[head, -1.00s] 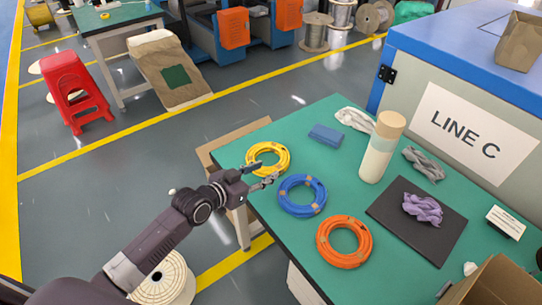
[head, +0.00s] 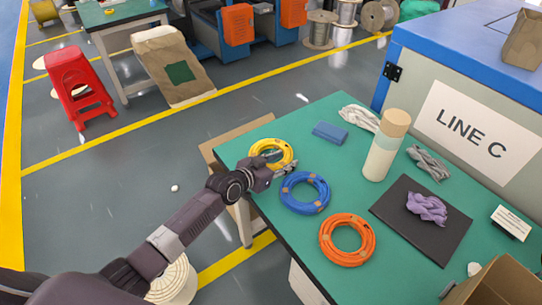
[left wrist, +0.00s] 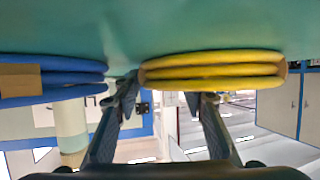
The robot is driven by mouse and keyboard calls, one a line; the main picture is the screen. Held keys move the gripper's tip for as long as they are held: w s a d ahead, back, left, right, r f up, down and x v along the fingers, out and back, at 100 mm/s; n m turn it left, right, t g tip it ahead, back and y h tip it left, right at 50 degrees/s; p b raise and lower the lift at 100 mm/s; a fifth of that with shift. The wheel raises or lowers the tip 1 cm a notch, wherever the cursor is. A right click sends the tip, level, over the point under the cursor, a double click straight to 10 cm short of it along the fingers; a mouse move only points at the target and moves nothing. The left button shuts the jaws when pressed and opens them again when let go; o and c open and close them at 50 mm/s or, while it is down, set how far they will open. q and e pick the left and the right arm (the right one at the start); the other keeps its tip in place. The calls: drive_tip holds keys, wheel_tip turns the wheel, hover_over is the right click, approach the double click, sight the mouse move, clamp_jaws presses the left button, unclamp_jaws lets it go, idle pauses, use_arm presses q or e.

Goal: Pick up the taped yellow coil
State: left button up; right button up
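The yellow coil (head: 285,146) lies flat on the green table near its left edge, with brown tape on it. My left gripper (head: 284,162) is at the near side of this coil, its fingers apart and overlapping the coil's edge in the head view. In the left wrist view, which is upside down, the yellow coil (left wrist: 215,64) is ahead of the spread fingers (left wrist: 163,92). Nothing is held between them. Whether a finger touches the coil cannot be told. My right gripper is not in view.
A taped blue coil (head: 290,202) lies close beside the left gripper, with a taped orange coil (head: 326,246) nearer.

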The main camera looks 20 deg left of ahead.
use_arm(q)
drive_tip(key=c, duration=1)
